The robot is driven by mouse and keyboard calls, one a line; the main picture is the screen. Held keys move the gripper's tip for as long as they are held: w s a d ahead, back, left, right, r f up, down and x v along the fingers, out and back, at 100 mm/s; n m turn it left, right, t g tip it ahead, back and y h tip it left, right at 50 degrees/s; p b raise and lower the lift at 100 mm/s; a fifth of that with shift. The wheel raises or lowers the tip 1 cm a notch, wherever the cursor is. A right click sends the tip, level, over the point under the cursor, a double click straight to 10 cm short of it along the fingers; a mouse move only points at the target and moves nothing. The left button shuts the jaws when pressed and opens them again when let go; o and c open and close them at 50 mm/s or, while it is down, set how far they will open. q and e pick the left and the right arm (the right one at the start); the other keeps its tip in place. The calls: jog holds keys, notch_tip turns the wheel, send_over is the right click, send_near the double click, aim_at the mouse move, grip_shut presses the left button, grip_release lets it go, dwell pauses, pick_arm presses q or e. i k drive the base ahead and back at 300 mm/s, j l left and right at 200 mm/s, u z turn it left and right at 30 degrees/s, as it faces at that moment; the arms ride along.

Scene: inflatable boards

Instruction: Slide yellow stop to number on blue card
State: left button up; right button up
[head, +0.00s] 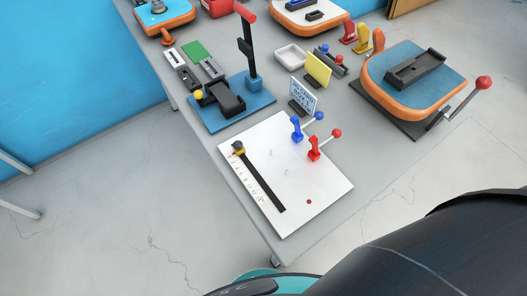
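A white board (315,190) lies on the near part of the grey table. A black slotted rail (262,181) runs along its left side, beside a printed number scale (249,183). The yellow stop (238,150), with a black top, sits at the far end of the rail. The digits are too small to read with certainty. The blue card (304,97) stands upright in a dark holder just behind the board; its writing is too small to read. Neither of my grippers is in view; only a dark part of my arm shows at the lower right.
A blue lever (297,130) and a red lever (314,149) stand on the board's right side. A yellow card (318,68) and a white tray (290,55) stand behind. A blue-orange board (410,100) is at right, and a blue base (225,115) is at left.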

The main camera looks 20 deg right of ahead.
aim_at(238, 149)
jog(key=i+j+z, duration=0.1)
jog(key=j+z, duration=0.15)
jog(key=z, duration=0.25)
jog(key=j+z, duration=0.25)
jog(key=z, duration=0.25)
jog(key=j+z, duration=0.3)
jog(key=z, duration=0.2)
